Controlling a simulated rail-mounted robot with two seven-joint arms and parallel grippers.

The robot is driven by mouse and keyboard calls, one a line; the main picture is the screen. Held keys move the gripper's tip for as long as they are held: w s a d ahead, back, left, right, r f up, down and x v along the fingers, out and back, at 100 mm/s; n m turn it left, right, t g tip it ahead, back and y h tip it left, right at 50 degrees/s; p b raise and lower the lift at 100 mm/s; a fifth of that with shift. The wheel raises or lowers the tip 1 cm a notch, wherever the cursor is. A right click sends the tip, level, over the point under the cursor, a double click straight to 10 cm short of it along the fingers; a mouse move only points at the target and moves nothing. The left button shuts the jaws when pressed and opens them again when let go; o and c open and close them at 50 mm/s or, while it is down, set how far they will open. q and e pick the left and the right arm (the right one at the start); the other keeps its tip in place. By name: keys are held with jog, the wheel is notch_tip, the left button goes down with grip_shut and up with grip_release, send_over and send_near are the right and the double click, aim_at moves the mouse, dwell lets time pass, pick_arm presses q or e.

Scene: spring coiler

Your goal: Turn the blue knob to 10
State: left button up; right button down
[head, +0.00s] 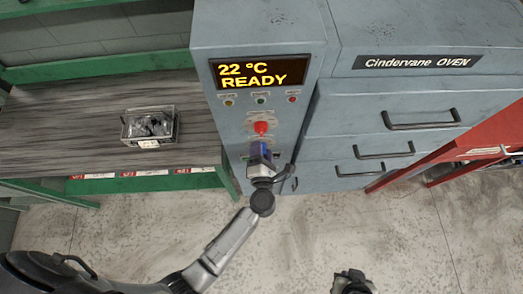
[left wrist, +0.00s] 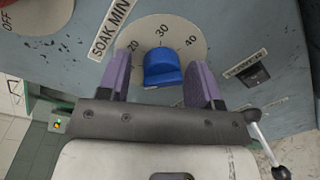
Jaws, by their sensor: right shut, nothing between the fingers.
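The blue knob (left wrist: 163,68) sits on a round beige dial (left wrist: 194,42) marked 20, 30 and 40, beside a SOAK MIN label (left wrist: 112,27). A 10 mark is not visible, and I cannot tell exactly where the knob points. My left gripper (left wrist: 160,64) is open, with its purple fingers on either side of the knob and gaps visible beside it. In the head view, my left gripper (head: 262,158) is at the grey control panel below the red knob (head: 261,128). My right gripper (head: 352,283) is low in the head view, away from the panel, and shut.
The display (head: 262,74) reads 22 °C READY, above several small lamps. Oven drawers (head: 395,130) with black handles stand right of the panel. A bench (head: 60,130) on the left holds a clear bin (head: 150,127). A black switch (left wrist: 253,73) is right of the dial.

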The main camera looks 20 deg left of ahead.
pick_arm(q)
jog(key=shift+o, duration=0.3)
jog(key=shift+f, duration=0.1)
jog(key=v, duration=0.7)
jog(key=shift+s+p, duration=0.3)
jog(key=shift+d, duration=0.1)
